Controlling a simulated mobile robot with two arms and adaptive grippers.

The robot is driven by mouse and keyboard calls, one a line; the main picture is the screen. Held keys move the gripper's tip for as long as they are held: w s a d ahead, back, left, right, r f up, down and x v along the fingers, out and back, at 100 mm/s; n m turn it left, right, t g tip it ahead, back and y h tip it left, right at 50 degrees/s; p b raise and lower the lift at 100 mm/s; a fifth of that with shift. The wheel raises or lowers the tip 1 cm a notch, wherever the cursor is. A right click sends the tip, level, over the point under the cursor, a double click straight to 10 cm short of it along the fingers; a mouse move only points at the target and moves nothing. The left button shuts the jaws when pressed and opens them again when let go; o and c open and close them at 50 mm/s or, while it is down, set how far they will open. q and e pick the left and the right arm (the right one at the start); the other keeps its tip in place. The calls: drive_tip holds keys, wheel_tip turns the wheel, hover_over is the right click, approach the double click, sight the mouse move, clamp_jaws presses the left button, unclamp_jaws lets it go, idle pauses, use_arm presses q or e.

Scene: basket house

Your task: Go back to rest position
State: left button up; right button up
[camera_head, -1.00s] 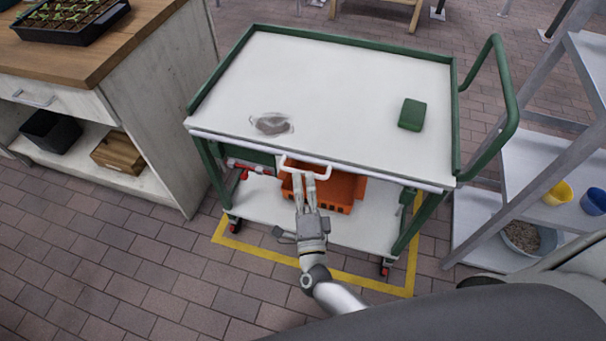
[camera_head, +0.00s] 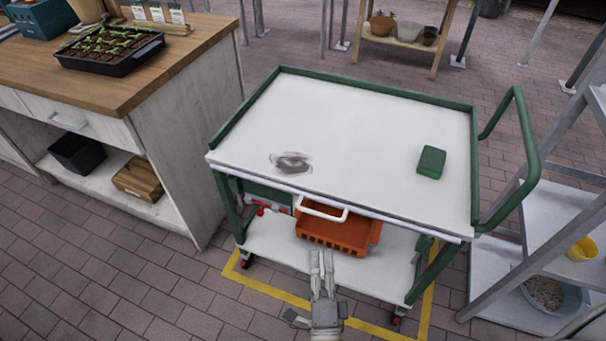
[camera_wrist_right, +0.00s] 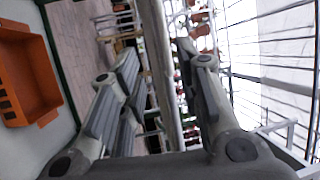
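The cart (camera_head: 365,120) has a white top and green frame, with a dark smudge (camera_head: 291,162) and a green block (camera_head: 431,162) on top. An orange crate (camera_head: 340,232) sits below the top; it also shows in the wrist view (camera_wrist_right: 28,75). My left gripper is out of sight.
A wooden-topped bench (camera_head: 150,75) with a seedling tray (camera_head: 108,48) stands at the left. A grey shelf rack (camera_head: 545,225) with a yellow pot (camera_head: 581,249) stands at the right. Brick floor (camera_head: 130,270) is clear at the front left, beside the yellow floor line (camera_head: 265,291).

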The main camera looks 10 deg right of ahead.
drive_tip(key=s+f+n+g+y+p, duration=0.1)
drive_tip(key=s+f+n+g+y, duration=0.15)
drive_tip(key=f+n, duration=0.4)
drive_tip(key=s+f+n+g+y+p, duration=0.15)
drive_tip(key=s+f+n+g, duration=0.25)
drive_tip(key=f, duration=0.6)
drive_tip(key=s+f+n+g+y, duration=0.25)
drive_tip(key=f+n, duration=0.25)
drive_tip(key=f, duration=0.4)
drive_tip(key=s+d+f+n+g+h+p, duration=0.1)
drive_tip(key=s+d+f+n+g, duration=0.2)
drive_tip(key=s, duration=0.8)
drive_tip(key=s+d+f+n+g+h+p, duration=0.1)
drive_tip(key=s+d+f+n+g, duration=0.2)
drive_tip(key=s+d+f+g, duration=0.3)
drive_tip(key=s+d+f, duration=0.2)
drive_tip(key=s, duration=0.3)
drive_tip(key=shift+s+g+h, duration=0.3)
drive_tip(key=shift+s+h, duration=0.05)
drive_tip(key=shift+d, duration=0.1)
